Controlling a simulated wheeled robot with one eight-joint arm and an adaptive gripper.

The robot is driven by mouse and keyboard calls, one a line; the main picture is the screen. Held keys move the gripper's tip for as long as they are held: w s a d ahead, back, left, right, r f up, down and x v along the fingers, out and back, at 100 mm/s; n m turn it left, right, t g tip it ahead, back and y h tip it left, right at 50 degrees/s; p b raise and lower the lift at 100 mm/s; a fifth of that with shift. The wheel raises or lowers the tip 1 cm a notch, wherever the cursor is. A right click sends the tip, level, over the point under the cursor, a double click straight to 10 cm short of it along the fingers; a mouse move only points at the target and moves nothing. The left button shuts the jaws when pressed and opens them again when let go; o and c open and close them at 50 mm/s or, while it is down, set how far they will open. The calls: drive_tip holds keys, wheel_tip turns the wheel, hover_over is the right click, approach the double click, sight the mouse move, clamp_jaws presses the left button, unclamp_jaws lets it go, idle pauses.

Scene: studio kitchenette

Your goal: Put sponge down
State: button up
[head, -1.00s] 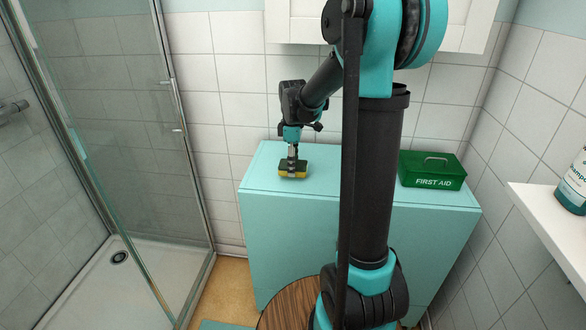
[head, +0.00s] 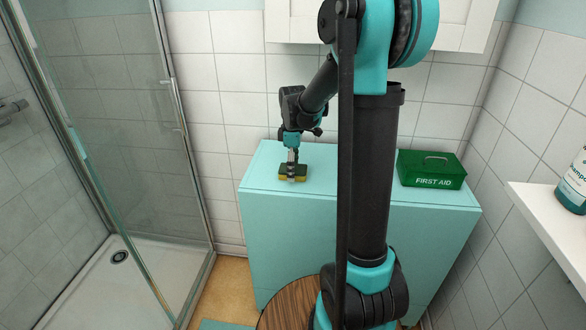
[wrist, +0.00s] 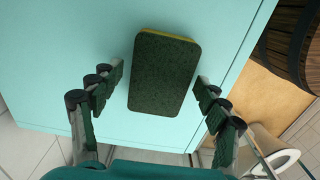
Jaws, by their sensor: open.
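The sponge (head: 293,173) is yellow with a dark green scouring side. It lies on the teal cabinet top (head: 340,173), near its left end. In the wrist view the sponge (wrist: 164,72) shows its green face, with a thin yellow edge at the top. My gripper (head: 292,164) is just above the sponge in the head view. In the wrist view my gripper (wrist: 158,92) is open, with one finger on each side of the sponge and a gap between each finger and it.
A green first aid box (head: 431,169) stands on the right part of the cabinet top. A glass shower screen (head: 135,130) is at the left. A white shelf (head: 545,225) with a bottle (head: 573,187) is at the right. Tiled wall stands behind the cabinet.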

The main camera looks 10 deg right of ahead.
wheel_tip(320, 180, up, 12)
drive_tip(key=shift+r, duration=0.15)
idle(0.4)
drive_tip(key=shift+s, duration=0.15)
